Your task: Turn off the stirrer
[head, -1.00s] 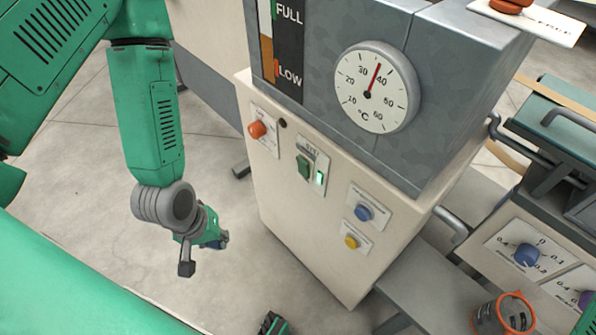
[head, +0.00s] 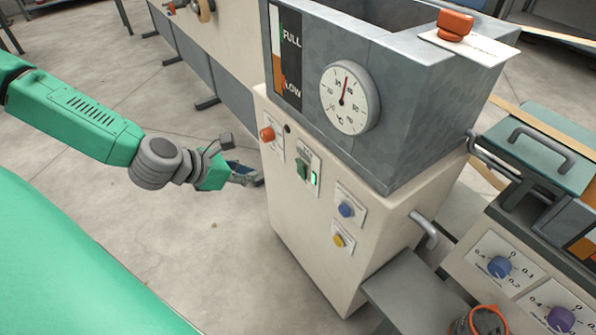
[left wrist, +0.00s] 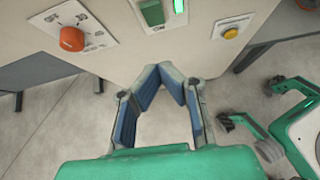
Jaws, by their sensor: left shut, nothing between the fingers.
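The cream machine cabinet (head: 330,240) has controls on its front. My left gripper (head: 258,180) is shut and empty, left of and below the switch. In the left wrist view, its fingertips (left wrist: 172,76) meet just below the switch (left wrist: 152,12), with the red knob (left wrist: 72,39) to the left.
A grey tank (head: 400,110) with a round dial (head: 350,98) tops the cabinet. A handle (head: 424,230) sticks out from the cabinet's right side. Another machine with a blue knob (head: 500,267) stands at right. Floor left of the cabinet is open.

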